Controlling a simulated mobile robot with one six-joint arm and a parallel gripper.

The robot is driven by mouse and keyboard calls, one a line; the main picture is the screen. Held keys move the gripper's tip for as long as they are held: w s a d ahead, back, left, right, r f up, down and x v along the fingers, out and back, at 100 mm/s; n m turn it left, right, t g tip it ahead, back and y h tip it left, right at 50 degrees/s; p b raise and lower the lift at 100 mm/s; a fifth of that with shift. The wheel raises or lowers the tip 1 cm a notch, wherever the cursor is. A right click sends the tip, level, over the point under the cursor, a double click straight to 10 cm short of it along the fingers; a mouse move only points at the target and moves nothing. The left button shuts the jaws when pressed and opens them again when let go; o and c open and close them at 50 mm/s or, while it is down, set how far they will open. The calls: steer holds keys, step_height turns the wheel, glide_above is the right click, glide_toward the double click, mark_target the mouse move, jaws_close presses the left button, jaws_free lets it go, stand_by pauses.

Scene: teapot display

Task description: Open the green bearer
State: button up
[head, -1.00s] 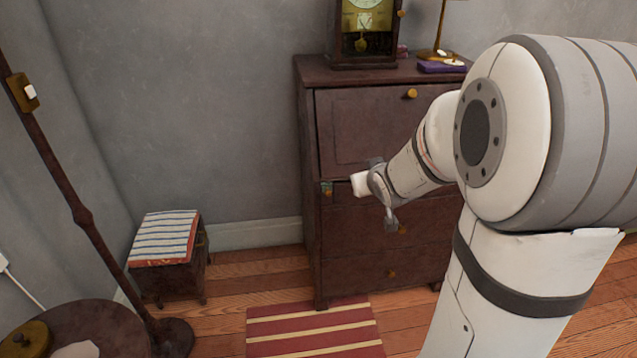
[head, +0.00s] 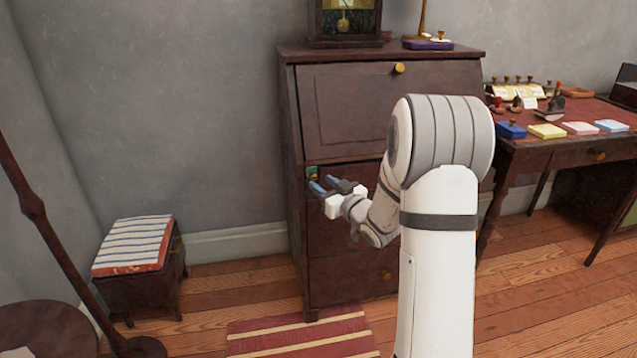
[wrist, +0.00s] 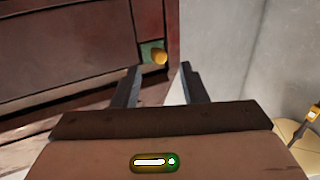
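The green bearer (head: 312,173) is a small green end piece with a brass knob, at the upper left of the dark wooden bureau's drawer section, just below the sloping front. In the wrist view the green bearer (wrist: 146,48) shows its round brass knob, just beyond and between the fingertips. It looks flush or nearly flush with the bureau front. My gripper (head: 325,184) is open and empty, close in front of the bearer in the head view. In the wrist view the two dark fingers of my gripper (wrist: 159,68) stand apart, not visibly touching the knob.
The bureau (head: 345,225) has a shut sloping front with a brass knob (head: 399,68). A desk (head: 560,155) stands to the right, a striped stool (head: 133,247) to the left. A striped rug (head: 300,335) lies in front. Floor between stool and bureau is clear.

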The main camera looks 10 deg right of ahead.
steer(key=shift+x, duration=1.45)
steer(key=shift+c, duration=0.3)
jaws_close()
